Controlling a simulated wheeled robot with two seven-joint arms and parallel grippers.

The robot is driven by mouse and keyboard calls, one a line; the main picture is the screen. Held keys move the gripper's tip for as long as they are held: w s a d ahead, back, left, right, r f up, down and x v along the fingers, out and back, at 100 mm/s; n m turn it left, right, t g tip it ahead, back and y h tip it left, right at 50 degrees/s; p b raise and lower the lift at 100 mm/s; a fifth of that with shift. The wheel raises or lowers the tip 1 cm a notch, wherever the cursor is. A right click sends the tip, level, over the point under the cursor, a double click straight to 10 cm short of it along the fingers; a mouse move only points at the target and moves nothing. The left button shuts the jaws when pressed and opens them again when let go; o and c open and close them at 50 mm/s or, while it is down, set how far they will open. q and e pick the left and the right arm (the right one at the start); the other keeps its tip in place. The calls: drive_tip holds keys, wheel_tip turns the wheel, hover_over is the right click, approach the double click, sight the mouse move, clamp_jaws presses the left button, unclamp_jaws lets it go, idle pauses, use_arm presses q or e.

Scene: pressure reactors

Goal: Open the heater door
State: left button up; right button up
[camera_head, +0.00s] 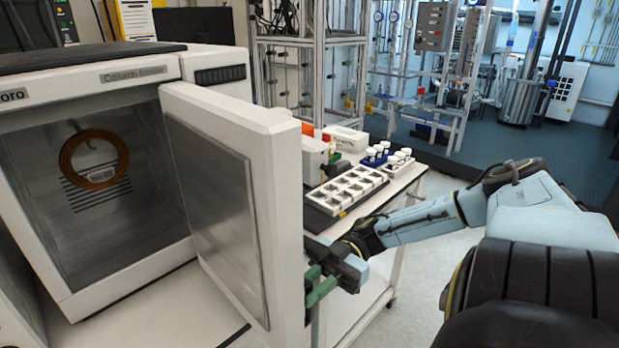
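The heater (110,75) is a white box oven at the left with a grey metal chamber. Its door (272,190) stands wide open, swung out toward me, with a metal panel on its inner face. A coil of brown-orange tubing (93,158) hangs at the chamber's back wall. My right gripper (316,285), with green fingers, is at the outer side of the door, close to its free edge. The fingers are apart, but their tips are partly hidden by the door, so I cannot tell whether they hold a handle. My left gripper is not in view.
A white cart (408,180) behind the door carries a white tray with square wells (346,188) and several small vials (372,152). My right arm passes in front of it. Metal frames and lab equipment stand at the back.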

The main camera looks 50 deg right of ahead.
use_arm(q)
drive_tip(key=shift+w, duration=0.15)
